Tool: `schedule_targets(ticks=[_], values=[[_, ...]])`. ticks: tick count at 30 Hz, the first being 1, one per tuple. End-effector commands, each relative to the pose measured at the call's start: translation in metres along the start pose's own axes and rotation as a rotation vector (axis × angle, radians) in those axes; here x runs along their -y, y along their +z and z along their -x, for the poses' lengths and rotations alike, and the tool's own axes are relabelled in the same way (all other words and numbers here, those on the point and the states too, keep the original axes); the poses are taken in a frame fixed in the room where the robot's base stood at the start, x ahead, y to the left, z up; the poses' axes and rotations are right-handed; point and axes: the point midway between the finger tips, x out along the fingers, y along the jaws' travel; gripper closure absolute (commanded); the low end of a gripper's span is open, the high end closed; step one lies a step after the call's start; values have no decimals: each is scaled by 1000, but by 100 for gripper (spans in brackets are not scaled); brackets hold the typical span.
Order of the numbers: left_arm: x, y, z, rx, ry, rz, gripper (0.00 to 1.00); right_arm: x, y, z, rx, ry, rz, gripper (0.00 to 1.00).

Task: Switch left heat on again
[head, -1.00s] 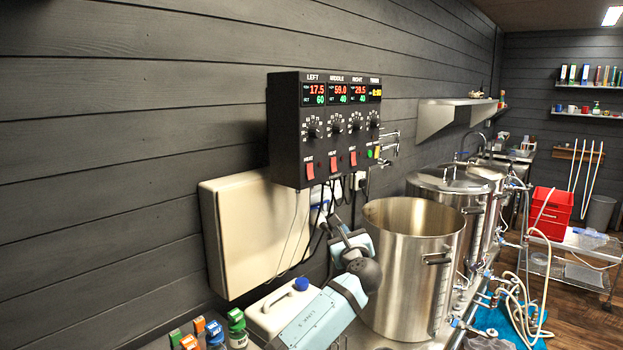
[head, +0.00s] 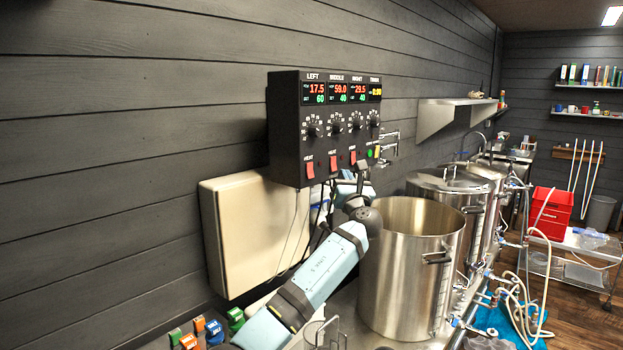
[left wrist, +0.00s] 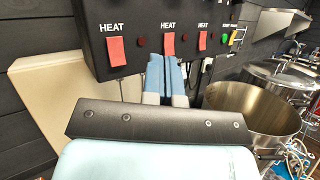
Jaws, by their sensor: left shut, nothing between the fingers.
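The black control box (head: 325,130) hangs on the wall with LEFT, MIDDLE, RIGHT and TIMER sections. The left display reads 17.5 over 60. The red left heat switch (head: 310,170) is at the box's lower left, and shows in the left wrist view (left wrist: 117,52). The middle heat switch (left wrist: 168,44) is right of it. The lamp (left wrist: 141,41) beside the left switch looks dark red. My left gripper (left wrist: 164,60) is shut and empty, its tips just below the middle switch, right of the left one; contact is unclear. My right gripper is out of view.
A large open steel kettle (head: 410,270) stands right of my left arm, with lidded kettles (head: 445,190) behind. A beige wall panel (head: 250,235) and cables are below the box.

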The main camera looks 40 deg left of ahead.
Motion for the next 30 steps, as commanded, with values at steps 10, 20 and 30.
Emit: schedule_targets(ticks=[10,20,30], values=[[-25,-28,-32,0,2,-1,100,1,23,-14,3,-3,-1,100],[-39,-39,-53,0,1,0,100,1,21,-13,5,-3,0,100],[-40,-40,-55,0,0,1,100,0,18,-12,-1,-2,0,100]])
